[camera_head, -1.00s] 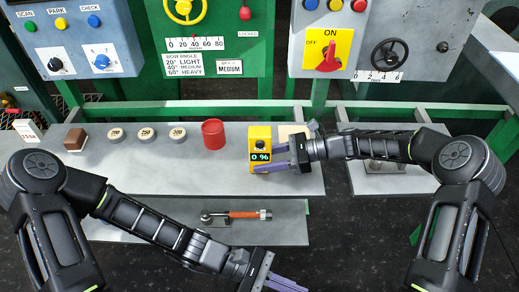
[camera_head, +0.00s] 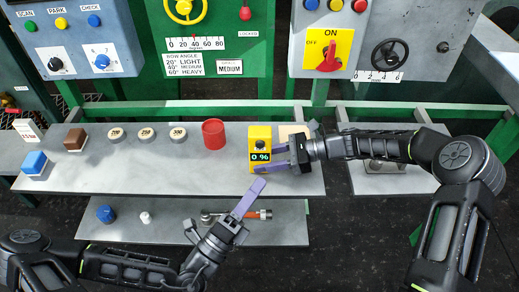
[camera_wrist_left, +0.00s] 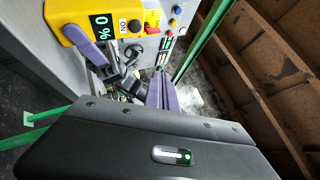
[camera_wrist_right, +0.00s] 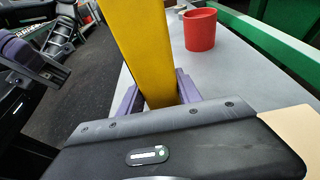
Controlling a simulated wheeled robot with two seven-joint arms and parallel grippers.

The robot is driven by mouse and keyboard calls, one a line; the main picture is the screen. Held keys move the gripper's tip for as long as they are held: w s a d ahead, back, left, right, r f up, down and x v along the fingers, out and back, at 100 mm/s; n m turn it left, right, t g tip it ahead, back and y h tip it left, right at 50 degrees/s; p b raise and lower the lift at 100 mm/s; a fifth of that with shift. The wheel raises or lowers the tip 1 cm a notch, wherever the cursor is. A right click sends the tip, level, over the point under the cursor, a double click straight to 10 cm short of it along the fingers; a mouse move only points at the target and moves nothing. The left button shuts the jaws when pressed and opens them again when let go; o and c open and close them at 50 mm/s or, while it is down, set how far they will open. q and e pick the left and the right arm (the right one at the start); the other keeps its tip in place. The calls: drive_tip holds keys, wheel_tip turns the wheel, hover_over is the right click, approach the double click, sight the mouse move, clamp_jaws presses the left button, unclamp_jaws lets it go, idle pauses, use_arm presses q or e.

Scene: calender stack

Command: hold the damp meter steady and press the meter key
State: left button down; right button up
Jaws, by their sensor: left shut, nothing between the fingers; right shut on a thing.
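The yellow damp meter (camera_head: 260,136) stands upright on the grey shelf, with a dark round key (camera_head: 261,145) above a display reading 0 %. The meter also shows in the left wrist view (camera_wrist_left: 77,20) and the right wrist view (camera_wrist_right: 140,50). My right gripper (camera_head: 270,169) is shut on the meter's lower part from the right; its fingers lie on both sides of it in the right wrist view (camera_wrist_right: 157,98). My left gripper (camera_head: 257,184) is shut and empty, its purple fingertips just in front of and below the meter, apart from it.
A red cup (camera_head: 214,134) stands left of the meter. Several round weights (camera_head: 146,134), a brown block (camera_head: 75,139) and a blue block (camera_head: 35,164) are further left. A lower shelf holds an orange-handled tool (camera_head: 258,214). Control panels (camera_head: 330,40) stand behind.

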use_arm(q)
approach(270, 138)
drive_tip(key=shift+x, duration=1.85)
drive_tip(key=shift+d+r, duration=0.15)
drive_tip(key=shift+r, duration=0.05)
idle(0.8)
drive_tip(key=shift+w, duration=0.25)
idle(0.3)
drive_tip(key=shift+s, duration=0.45)
drive_tip(key=shift+s, duration=0.1)
